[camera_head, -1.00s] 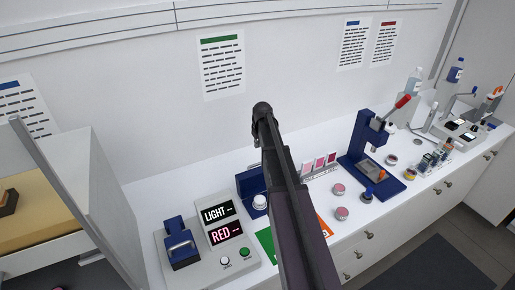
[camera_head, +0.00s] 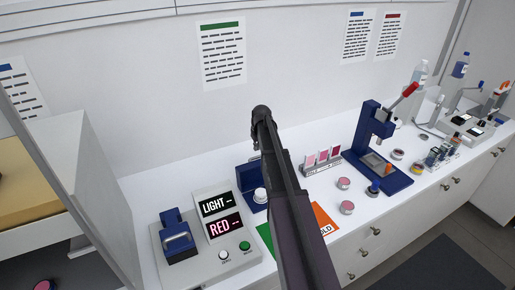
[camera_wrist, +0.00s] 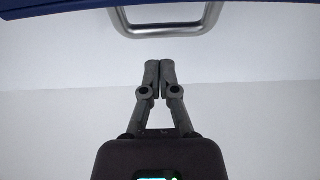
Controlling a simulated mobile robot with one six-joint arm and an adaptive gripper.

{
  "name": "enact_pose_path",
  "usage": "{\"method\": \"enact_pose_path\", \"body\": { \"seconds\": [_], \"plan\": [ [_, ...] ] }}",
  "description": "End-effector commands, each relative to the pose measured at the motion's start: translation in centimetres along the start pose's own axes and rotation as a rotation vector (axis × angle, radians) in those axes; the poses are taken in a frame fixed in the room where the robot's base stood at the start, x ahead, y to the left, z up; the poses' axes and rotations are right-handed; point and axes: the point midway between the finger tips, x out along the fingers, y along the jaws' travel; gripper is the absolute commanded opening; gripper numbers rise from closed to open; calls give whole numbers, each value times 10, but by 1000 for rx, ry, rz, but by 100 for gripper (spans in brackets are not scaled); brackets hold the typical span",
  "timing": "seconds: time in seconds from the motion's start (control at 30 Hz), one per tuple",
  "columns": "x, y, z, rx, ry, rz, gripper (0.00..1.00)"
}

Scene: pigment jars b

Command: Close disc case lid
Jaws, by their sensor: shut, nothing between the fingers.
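A blue case (camera_head: 247,177) stands on the white counter, partly hidden behind my arm. A blue panel stands upright at it and a round white piece (camera_head: 261,195) shows at its front. Which part is the lid is hard to tell. In the wrist view, a blue edge (camera_wrist: 60,10) with a grey metal handle (camera_wrist: 170,31) crosses the top; I cannot tell whether it belongs to this case. My gripper (camera_wrist: 160,66) is shut and empty, its fingertips apart from the handle in the picture. In the head view the fingers are hidden by my arm.
Left of the case is a grey meter with LIGHT and RED displays (camera_head: 222,215) and a blue handled block (camera_head: 178,238). To the right are colour swatches (camera_head: 321,161), pink jars (camera_head: 344,184) and a blue press (camera_head: 378,145) with a red-tipped lever. A wall rises behind.

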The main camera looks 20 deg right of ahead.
Motion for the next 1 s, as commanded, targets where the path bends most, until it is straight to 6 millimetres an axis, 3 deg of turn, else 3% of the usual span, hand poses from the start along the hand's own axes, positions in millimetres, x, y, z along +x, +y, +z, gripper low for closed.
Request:
{"method": "enact_pose_path", "body": {
  "seconds": [0.23, 0.3, 0.5, 1.0],
  "plan": [
    [23, 0, 0, 0, 0, 0, 0],
    [12, 0, 15, 1, 0, 0, 0],
    [6, 0, 32, 1, 0, 0, 0],
    [4, 0, 38, 0, 0, 0, 0]
  ]
}}
